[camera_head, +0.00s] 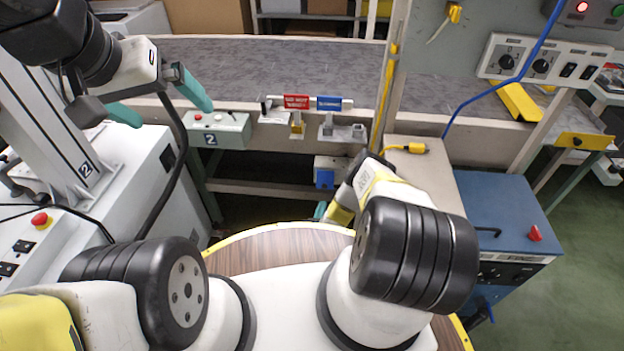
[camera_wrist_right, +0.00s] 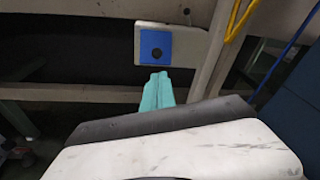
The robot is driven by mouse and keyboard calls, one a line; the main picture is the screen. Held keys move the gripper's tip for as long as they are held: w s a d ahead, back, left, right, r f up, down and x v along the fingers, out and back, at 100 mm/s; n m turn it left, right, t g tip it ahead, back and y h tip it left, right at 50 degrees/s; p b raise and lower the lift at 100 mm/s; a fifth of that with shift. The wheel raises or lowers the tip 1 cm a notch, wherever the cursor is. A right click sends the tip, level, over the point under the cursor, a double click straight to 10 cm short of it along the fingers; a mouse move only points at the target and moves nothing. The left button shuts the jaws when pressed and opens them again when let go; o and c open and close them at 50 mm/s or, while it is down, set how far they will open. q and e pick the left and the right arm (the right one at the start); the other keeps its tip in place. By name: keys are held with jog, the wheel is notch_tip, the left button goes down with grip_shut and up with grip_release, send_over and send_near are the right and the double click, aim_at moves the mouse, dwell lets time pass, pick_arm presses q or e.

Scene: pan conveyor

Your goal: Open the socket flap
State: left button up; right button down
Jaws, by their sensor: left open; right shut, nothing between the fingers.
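The socket (camera_wrist_right: 180,45) is a pale grey box on the beam below the conveyor, with a blue square flap (camera_wrist_right: 155,47) that has a dark round spot in its middle. In the head view the blue flap (camera_head: 324,179) shows small, under the conveyor edge. I cannot tell whether the flap is lifted at all. My right gripper (camera_wrist_right: 158,80) is shut and empty, its teal fingertips just below the flap in the wrist view; contact is not clear. In the head view it is mostly hidden behind my right arm. My left gripper (camera_head: 172,113) is open and empty at the upper left.
A yellow pole and post stand right of the socket, with a yellow plug (camera_head: 416,148) on a beige cabinet. A blue machine (camera_head: 505,215) stands at the right. A control box (camera_head: 219,130) and red and blue tags (camera_head: 312,103) are on the conveyor edge.

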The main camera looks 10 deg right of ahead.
send_near(325, 181)
jog(key=w+d+f, duration=0.3)
jog(key=w, duration=0.1)
jog(key=shift+f, duration=0.2)
jog(key=shift+r, duration=0.1)
